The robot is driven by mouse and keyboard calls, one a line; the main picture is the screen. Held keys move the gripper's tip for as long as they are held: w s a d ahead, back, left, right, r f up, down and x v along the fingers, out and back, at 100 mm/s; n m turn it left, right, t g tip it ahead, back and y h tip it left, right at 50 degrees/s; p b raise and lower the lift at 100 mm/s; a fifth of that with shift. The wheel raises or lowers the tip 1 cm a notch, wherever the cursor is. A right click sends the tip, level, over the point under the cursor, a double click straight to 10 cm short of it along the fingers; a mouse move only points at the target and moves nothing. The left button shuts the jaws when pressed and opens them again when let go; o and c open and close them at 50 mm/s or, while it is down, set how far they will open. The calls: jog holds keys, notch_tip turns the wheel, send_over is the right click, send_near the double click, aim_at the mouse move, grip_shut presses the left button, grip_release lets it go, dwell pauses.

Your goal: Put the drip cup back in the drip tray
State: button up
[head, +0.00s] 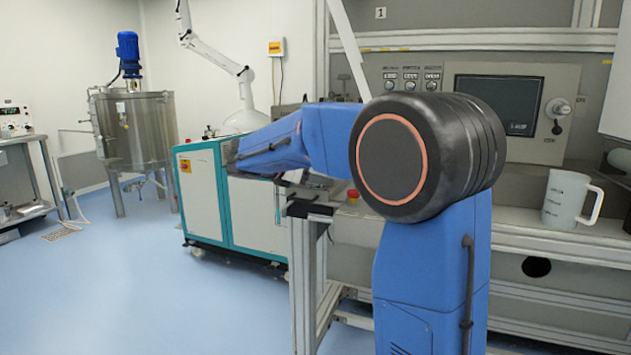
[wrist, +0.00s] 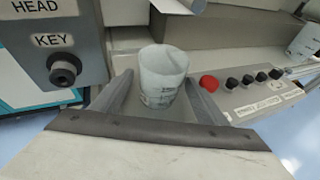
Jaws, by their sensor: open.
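A small whitish-grey cup (wrist: 162,76) with dark printed markings stands upright in the middle of the wrist view. My gripper (wrist: 158,88) is open, with one dark finger on each side of the cup and gaps between. I cannot tell how deep the cup sits between the fingers. In the head view my own blue arm hides the cup and most of my gripper. I cannot clearly make out the drip tray in either view.
A control strip with a red button (wrist: 209,83) and black knobs lies right of the cup. A KEY switch panel (wrist: 58,50) stands left. A white jug (head: 572,202) stands on the machine ledge. A teal-and-white cabinet (head: 205,195) stands behind my arm; floor at left is clear.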

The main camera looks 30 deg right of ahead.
jog(key=v, duration=1.1)
jog(key=shift+a, duration=0.1)
